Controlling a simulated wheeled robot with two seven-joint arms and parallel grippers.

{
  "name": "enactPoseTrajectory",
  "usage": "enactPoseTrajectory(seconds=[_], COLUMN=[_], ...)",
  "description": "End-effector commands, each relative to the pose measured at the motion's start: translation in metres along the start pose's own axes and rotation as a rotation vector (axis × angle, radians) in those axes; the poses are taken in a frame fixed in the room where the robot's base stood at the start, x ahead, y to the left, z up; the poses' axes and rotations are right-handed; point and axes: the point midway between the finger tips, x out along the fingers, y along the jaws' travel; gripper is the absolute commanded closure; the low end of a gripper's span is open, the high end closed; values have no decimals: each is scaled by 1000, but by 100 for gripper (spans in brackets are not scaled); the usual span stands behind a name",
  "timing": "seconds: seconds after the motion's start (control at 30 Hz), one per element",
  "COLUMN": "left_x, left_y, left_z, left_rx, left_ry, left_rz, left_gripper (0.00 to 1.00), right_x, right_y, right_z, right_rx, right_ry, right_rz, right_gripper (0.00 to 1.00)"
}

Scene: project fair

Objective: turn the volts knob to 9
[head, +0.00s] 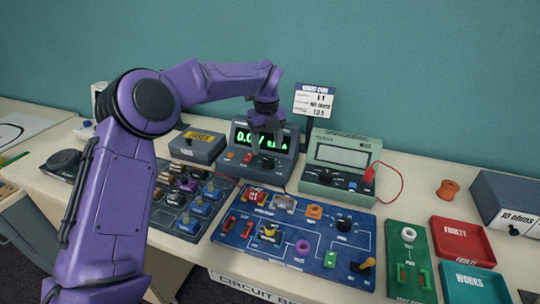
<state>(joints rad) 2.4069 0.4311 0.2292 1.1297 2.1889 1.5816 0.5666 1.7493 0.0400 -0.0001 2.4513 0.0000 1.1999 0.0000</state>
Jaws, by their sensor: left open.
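The dark grey power supply (292,174) stands at the back of the table, with a green lit display (244,139) that reads about 0.0, partly covered by my gripper. A dark round knob (268,163) sits on its lower front, with small red and orange parts to its left. I cannot read its scale or tell where it points. My left gripper (266,143) hangs fingers down in front of the display, just above the knob, open and empty. I cannot tell whether it touches the knob. My right gripper is out of view.
A green-grey meter (343,152) with a red plug and lead stands close on the right. A grey box with a yellow label (199,139) is on the left. A blue circuit board (285,269) lies in front. Red (441,222) and teal trays are at the right.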

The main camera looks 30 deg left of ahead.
Motion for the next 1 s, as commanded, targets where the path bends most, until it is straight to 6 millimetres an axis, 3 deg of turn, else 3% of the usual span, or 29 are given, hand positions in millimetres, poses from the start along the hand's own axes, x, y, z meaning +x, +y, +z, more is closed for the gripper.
enactPoseTrajectory(seconds=[0.1,0.23,0.57,0.73,0.77,1.0], left_x=[26,44,52,52,52,52], left_y=[-1,-3,-4,-4,-4,-4], left_z=[0,0,-1,-1,-1,0], left_rx=[2,4,5,6,6,19], left_ry=[3,1,0,0,0,-1], left_rz=[6,6,4,4,4,4], left_gripper=[35,35,35,88,91,91], right_x=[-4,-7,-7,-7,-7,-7], right_y=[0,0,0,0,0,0], right_z=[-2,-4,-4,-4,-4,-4], right_rx=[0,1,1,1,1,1], right_ry=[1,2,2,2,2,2], right_rz=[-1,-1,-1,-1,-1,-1], right_gripper=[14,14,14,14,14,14])
